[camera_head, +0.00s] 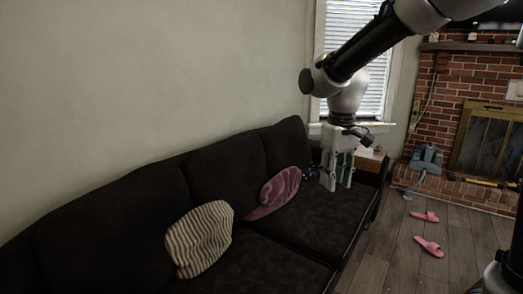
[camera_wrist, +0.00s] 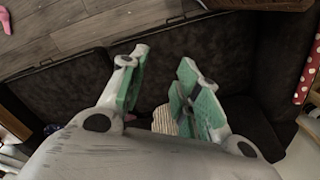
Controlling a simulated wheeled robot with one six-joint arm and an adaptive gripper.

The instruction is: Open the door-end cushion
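A black sofa (camera_head: 152,198) runs along the wall in the head view, with a seat cushion (camera_head: 312,222) at its right end, near the window. No door shows, so I cannot tell which cushion is the door-end one. The seat looks closed and flat. My gripper (camera_head: 338,184) points down over the right end of the sofa; whether it touches the seat is unclear. In the wrist view my gripper (camera_wrist: 165,60) is open, with green pads apart and nothing between the fingertips. Dark sofa upholstery (camera_wrist: 72,85) lies beyond it.
A striped pillow (camera_head: 201,239), a pink patterned pillow (camera_head: 279,190) and a dark dotted item (camera_head: 311,173) lie on the sofa. Pink slippers (camera_head: 429,246) lie on the wooden floor (camera_head: 392,252). A brick fireplace (camera_head: 445,92) stands right. A red dotted item (camera_wrist: 309,72) edges the wrist view.

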